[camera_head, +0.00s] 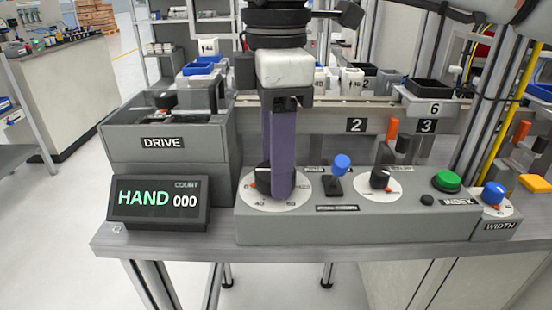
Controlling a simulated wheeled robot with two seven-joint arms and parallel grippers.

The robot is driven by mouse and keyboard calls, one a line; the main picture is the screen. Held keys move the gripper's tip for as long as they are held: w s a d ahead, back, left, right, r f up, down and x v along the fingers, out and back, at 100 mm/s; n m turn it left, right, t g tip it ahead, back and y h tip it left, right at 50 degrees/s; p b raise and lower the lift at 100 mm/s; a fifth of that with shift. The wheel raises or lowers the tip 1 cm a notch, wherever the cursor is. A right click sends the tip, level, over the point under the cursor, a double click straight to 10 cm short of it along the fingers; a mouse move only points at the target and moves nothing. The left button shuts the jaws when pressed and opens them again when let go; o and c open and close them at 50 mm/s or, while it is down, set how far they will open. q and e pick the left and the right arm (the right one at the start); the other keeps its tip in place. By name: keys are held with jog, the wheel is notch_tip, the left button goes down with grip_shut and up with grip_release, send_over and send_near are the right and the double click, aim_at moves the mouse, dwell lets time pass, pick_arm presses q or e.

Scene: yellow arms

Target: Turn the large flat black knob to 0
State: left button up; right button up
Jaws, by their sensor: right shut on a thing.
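The large flat black knob (262,178) sits on a white round dial (258,200) with number marks, at the left end of the grey control box. My right gripper (279,192) comes down from above with its purple-grey fingers over the dial, shut on this knob. The fingers hide most of the knob and part of the dial's scale. A small orange-red mark shows at the knob's left side; the exact reading cannot be told. My left gripper is not in view.
A smaller black knob (380,178), a blue-topped lever (341,166), a green button (447,180) and a blue WIDTH knob (493,192) stand to the right. A display (158,203) reading HAND 000 stands left, before the grey DRIVE box (165,141).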

jog(key=o, duration=1)
jog(key=shift+o, duration=0.2)
jog(key=shift+r, duration=0.1)
notch_tip(320, 180, up, 10)
jog(key=p, duration=0.2)
jog(key=shift+p, duration=0.4)
jog(key=shift+r, duration=0.1)
